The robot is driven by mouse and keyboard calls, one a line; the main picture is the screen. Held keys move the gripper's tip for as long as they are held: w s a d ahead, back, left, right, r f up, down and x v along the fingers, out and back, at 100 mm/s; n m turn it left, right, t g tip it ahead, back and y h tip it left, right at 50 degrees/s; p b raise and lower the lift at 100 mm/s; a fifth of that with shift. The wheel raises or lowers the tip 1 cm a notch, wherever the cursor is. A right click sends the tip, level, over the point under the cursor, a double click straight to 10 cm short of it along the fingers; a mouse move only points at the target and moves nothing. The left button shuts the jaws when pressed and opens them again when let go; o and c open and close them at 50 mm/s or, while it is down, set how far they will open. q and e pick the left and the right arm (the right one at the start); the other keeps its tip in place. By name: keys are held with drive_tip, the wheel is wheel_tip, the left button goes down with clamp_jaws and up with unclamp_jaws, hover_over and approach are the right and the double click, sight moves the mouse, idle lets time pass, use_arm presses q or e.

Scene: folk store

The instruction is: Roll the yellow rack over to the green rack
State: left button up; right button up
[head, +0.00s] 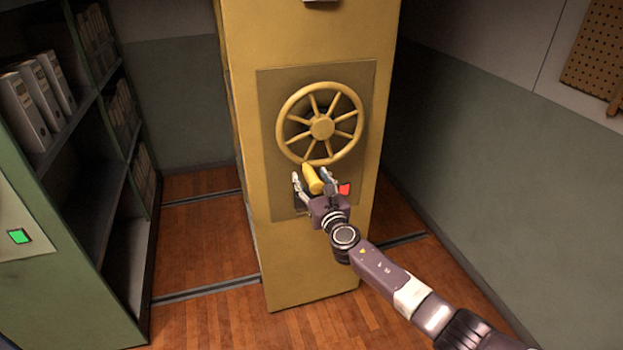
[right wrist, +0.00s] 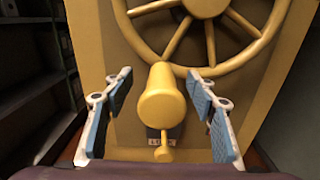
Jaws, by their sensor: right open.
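The yellow rack (head: 300,255) stands in the middle of the head view, with a spoked yellow handwheel (head: 321,126) on its end panel. A yellow handle (head: 312,180) sticks out from the bottom of the wheel's rim. My right gripper (head: 312,184) is open at this handle. In the right wrist view the handle (right wrist: 162,100) is between the two blue-padded fingers, with a gap on each side. The green rack (head: 60,255) stands at the left. My left gripper is not in view.
Floor rails (head: 205,286) run across the wooden floor between the racks. The floor gap between them is clear. White binders (head: 28,110) stand on the green rack's shelves. A wall (head: 480,150) is at the right.

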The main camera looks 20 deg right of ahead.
sight(317, 188)
drive_tip(key=shift+s+r+p, duration=0.1)
drive_tip(key=shift+s+p, duration=0.3)
drive_tip(key=shift+s, duration=0.15)
drive_tip(key=shift+s+p, duration=0.95)
drive_tip(key=shift+s, duration=1.1)
drive_tip(key=shift+s+p, duration=0.7)
drive_tip(key=shift+s, duration=1.75)
